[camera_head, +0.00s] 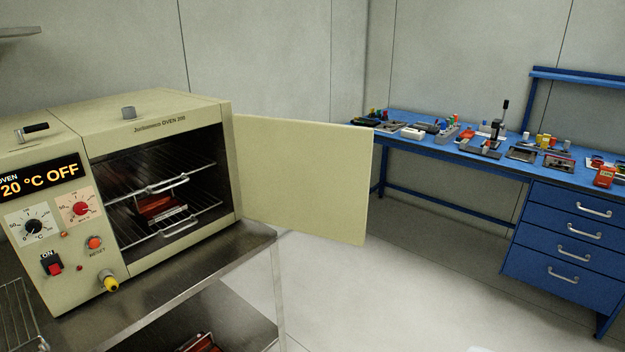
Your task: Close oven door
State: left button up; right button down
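The cream oven (168,114) stands on a metal table at the left of the head view. Its door (303,178) is open, hinged at the oven's right side and swung out to the right. Inside are two wire racks, and a red and silver item (160,207) sits on the lower one. The oven display (40,181) reads "20 °C OFF". Neither of my grippers shows in the head view.
The metal table (232,245) has a lower shelf with a red item (203,343). A wire rack (16,310) lies at the lower left. A blue workbench (440,148) with drawers and several small tools stands at the back right. The floor (400,290) between is clear.

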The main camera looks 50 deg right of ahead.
aim_at(314, 178)
jog(key=l+u, duration=0.2)
jog(key=u, duration=0.15)
jog(key=l+u, duration=0.2)
jog(key=u, duration=0.2)
jog(key=l+u, duration=0.2)
jog(key=u, duration=0.15)
